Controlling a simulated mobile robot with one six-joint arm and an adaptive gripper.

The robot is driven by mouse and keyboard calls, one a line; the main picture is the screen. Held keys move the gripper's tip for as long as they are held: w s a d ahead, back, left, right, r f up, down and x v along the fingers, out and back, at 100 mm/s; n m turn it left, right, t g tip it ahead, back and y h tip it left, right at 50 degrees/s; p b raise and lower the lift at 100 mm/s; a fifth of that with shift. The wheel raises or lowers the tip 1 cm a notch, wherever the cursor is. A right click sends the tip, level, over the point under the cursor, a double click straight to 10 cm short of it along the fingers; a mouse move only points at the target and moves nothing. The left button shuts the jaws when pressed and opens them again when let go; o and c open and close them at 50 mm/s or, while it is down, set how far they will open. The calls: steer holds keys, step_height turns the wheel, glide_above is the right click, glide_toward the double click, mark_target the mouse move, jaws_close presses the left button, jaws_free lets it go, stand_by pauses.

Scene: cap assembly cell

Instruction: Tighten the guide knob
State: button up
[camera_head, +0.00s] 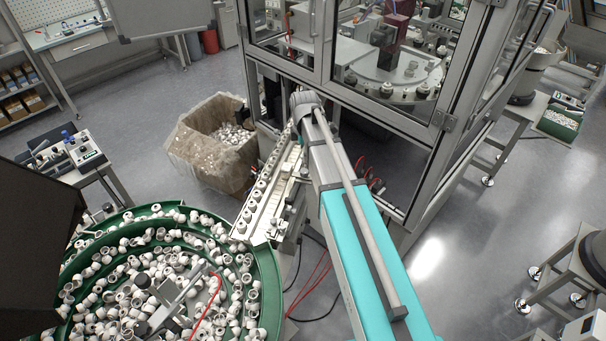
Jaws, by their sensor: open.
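My teal and grey arm reaches up from the bottom centre to the front of the glazed machine cabinet (345,95). My gripper is not visible; the far end of the arm hides what lies beyond it. The feed track (272,215) runs from the green bowl up to the cabinet, just left of my arm, with a row of white caps (255,196) along it. Small brackets and fittings sit on the track's right side, partly hidden by my arm. I cannot pick out the guide knob among them.
The green bowl (269,275) full of loose white caps fills the lower left. A lined bin (195,150) stands left of the track. A bench with a control box (84,148) is at left. Red and dark hoses (318,283) hang below the track.

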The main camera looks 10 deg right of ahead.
mark_target(304, 171)
steer(key=shift+f+b, duration=3.9)
steer(key=shift+f, duration=0.3)
jaws_close()
